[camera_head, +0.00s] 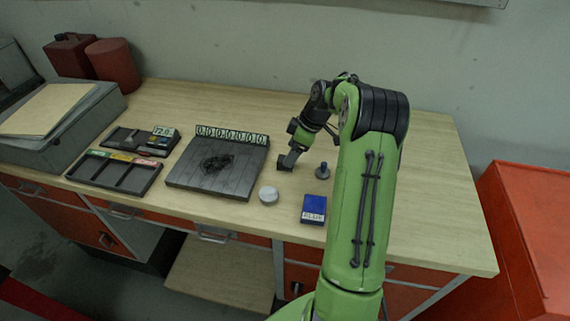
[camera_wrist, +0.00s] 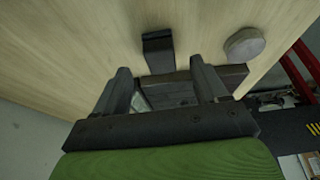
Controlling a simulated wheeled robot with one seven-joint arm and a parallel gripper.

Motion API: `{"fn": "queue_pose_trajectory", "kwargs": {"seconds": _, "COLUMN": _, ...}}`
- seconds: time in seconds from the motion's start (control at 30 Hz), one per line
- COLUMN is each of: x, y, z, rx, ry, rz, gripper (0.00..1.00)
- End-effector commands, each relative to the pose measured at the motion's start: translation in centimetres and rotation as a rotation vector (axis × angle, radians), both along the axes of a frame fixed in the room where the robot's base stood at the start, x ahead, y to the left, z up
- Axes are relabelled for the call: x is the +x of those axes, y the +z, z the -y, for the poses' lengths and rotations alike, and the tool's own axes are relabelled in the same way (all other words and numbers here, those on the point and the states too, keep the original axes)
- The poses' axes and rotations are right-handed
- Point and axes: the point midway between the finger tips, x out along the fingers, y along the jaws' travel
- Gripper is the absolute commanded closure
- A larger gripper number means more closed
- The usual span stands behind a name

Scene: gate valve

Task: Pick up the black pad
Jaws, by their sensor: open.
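The black pad (camera_wrist: 158,52) is a small dark block on the wooden table, in the wrist view just beyond my gripper (camera_wrist: 160,70) and lined up with the gap between its two fingers. The fingers are apart with nothing held. In the head view my gripper (camera_head: 292,155) reaches down at the table's middle, and the dark block (camera_head: 284,163) shows at its tip, partly hidden. I cannot tell whether the fingers touch it.
A dark slab (camera_head: 215,170) with a number strip lies to the left. A grey round puck (camera_head: 268,195), a blue box (camera_head: 314,210) and a dark blue knobbed piece (camera_head: 322,172) stand nearby. Black trays (camera_head: 115,172) lie farther left. The table's back right is clear.

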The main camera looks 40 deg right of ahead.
Motion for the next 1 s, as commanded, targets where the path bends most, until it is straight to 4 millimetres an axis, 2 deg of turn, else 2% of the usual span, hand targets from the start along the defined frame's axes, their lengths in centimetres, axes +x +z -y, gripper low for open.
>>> {"fn": "queue_pose_trajectory", "kwargs": {"seconds": 0.2, "x": 1.3, "y": -3.6, "z": -1.4, "rx": 0.003, "ry": 0.003, "rz": -0.003, "gripper": 0.28}}
{"fn": "queue_pose_trajectory", "kwargs": {"seconds": 0.3, "x": 1.6, "y": -4.3, "z": -1.5, "rx": 0.001, "ry": 0.002, "rz": -0.001, "gripper": 0.28}}
{"fn": "queue_pose_trajectory", "kwargs": {"seconds": 0.47, "x": 1.6, "y": -4.3, "z": -1.5, "rx": 0.001, "ry": 0.0, "rz": -0.001, "gripper": 0.28}}
{"fn": "queue_pose_trajectory", "kwargs": {"seconds": 0.57, "x": 1.6, "y": -4.2, "z": -1.5, "rx": 0.001, "ry": 0.0, "rz": -0.001, "gripper": 0.4}}
{"fn": "queue_pose_trajectory", "kwargs": {"seconds": 0.87, "x": 1.6, "y": -4.2, "z": -1.5, "rx": 0.001, "ry": 0.0, "rz": 0.0, "gripper": 0.86}}
{"fn": "queue_pose_trajectory", "kwargs": {"seconds": 1.0, "x": 1.6, "y": -4.2, "z": -1.5, "rx": 0.001, "ry": 0.0, "rz": 0.0, "gripper": 0.86}}
